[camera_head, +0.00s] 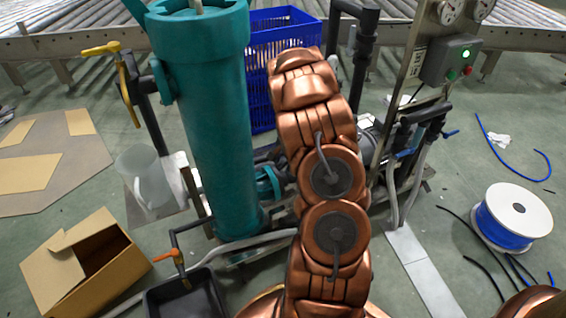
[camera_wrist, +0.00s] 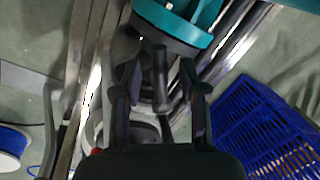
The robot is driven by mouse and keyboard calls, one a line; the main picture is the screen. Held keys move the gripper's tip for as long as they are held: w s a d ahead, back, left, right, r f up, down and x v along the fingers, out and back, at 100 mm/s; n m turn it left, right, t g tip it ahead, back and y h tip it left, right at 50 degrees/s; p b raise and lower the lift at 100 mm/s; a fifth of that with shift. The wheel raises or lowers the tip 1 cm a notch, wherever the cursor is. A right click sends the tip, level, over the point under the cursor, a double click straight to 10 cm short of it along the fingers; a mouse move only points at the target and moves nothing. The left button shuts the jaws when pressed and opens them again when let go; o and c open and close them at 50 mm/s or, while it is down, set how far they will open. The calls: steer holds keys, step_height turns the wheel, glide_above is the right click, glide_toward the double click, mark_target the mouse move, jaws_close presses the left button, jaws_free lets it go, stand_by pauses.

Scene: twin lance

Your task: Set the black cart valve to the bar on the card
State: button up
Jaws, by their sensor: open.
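My gripper (camera_wrist: 160,85) is open in the wrist view, with one dark finger on each side of a black bar-like handle (camera_wrist: 159,70). The handle stands between the fingers below the teal housing; I cannot tell whether either finger touches it, or whether it is the task's black cart valve. In the head view my copper arm hides the gripper and that spot. A steel panel (camera_head: 409,75) at upper right bears a small printed label (camera_head: 416,62), too small to read. I cannot tell whether it is the card.
A tall teal cylinder (camera_head: 212,120) stands left of my arm, with a yellow-handled valve (camera_head: 101,49) beside it. A blue crate (camera_head: 262,100) is behind. An orange-handled tap (camera_head: 172,255) hangs over a black tray (camera_head: 205,285). A cardboard box (camera_head: 85,265) and cable spool (camera_head: 512,215) flank the cart.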

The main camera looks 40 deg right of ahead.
step_height(320, 180, up, 12)
steer(key=s, duration=0.2)
steer(key=shift+d+f, duration=0.2)
steer(key=shift+f, duration=0.05)
stand_by(0.5)
steer(key=s+a+r+n+g+p, duration=0.1)
steer(key=s+a+r+n+p, duration=0.3)
steer(key=a+r+p, duration=0.75)
steer(key=s+a+r+n+g+p, duration=0.1)
steer(key=s+a+r+n+p, duration=0.35)
steer(key=a+r, duration=1.15)
steer(key=s+a+r+n+g+p, duration=0.1)
steer(key=s+a+r+n+p, duration=0.2)
steer(key=s+a+r+p, duration=0.2)
steer(key=s+a+r+n+g+p, duration=0.1)
steer(key=s+a+r+n+p, duration=0.3)
steer(key=s+r+p, duration=0.8)
steer(key=shift+s+a+r, duration=0.4)
steer(key=shift+s+r, duration=0.05)
steer(key=shift+s, duration=0.8)
steer(key=shift+d, duration=0.15)
